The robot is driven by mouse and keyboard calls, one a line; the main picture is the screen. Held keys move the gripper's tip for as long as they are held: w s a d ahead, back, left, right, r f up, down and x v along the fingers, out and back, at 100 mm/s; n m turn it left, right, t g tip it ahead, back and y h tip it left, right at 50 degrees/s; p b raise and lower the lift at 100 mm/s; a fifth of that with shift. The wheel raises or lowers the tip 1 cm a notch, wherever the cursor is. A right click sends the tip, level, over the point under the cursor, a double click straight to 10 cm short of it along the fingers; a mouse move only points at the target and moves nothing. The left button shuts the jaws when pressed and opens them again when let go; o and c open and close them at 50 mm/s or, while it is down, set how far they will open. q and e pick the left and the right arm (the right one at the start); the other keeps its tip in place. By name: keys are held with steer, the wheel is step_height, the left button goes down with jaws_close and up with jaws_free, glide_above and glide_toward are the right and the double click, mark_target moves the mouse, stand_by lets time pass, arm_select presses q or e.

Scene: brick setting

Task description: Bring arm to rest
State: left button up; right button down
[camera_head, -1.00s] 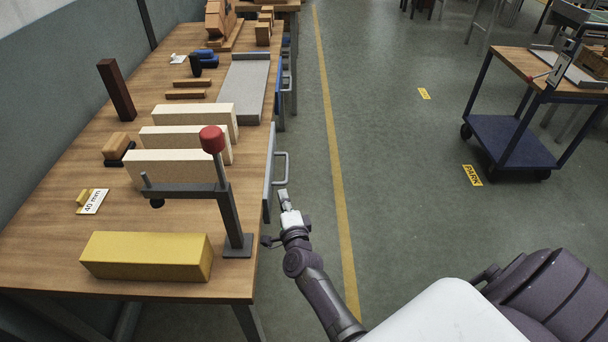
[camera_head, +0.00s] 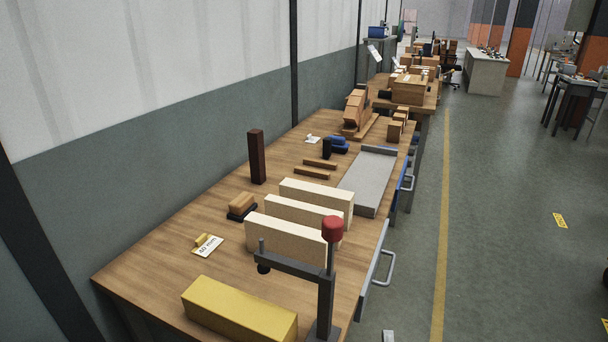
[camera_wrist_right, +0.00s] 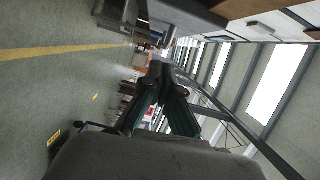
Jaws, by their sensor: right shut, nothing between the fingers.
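My right gripper (camera_wrist_right: 160,72) shows in the right wrist view with its dark fingers together and nothing between them. In the head view only a small light piece of my right arm's end (camera_head: 388,336) shows at the bottom edge, beside the workbench (camera_head: 130,280) and below a drawer handle (camera_head: 388,269). It looks apart from the handle. The rest of that arm is out of the head view. My left gripper is in neither view.
The bench holds a red-topped clamp (camera_head: 326,285), a yellow block (camera_head: 240,309), several cream boards (camera_head: 287,238) and a dark upright block (camera_head: 257,157). Open floor (camera_head: 490,250) lies right of the bench, with a yellow line (camera_head: 442,230).

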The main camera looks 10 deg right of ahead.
steer(key=s+a+f+n+g+y+p, duration=0.1)
steer(key=s+a+f+n+g+y, duration=0.2)
steer(key=f, duration=0.5)
steer(key=s+a+f+n+g+y, duration=0.1)
steer(key=s+a+f+n+g, duration=0.1)
steer(key=s+f+n, duration=0.45)
steer(key=s+a+f+n+g+y+p, duration=0.1)
steer(key=s+a+f+n+g+y, duration=0.15)
steer(key=f, duration=0.65)
steer(key=s+d+f+n+g, duration=0.2)
steer(key=s+f+n+g, duration=0.1)
steer(key=s, duration=0.7)
steer(key=s+d+f+n+g+h, duration=0.1)
steer(key=s+f+n, duration=0.3)
steer(key=s, duration=0.6)
steer(key=s+d+f+n+g+p, duration=0.1)
steer(key=s+d+f+n+g, duration=0.1)
steer(key=s+f+n+g, duration=0.2)
steer(key=s+f, duration=0.3)
steer(key=s, duration=0.3)
steer(key=shift+d+f+g, duration=0.2)
steer(key=shift+d+g, duration=0.15)
steer(key=shift+h, duration=0.25)
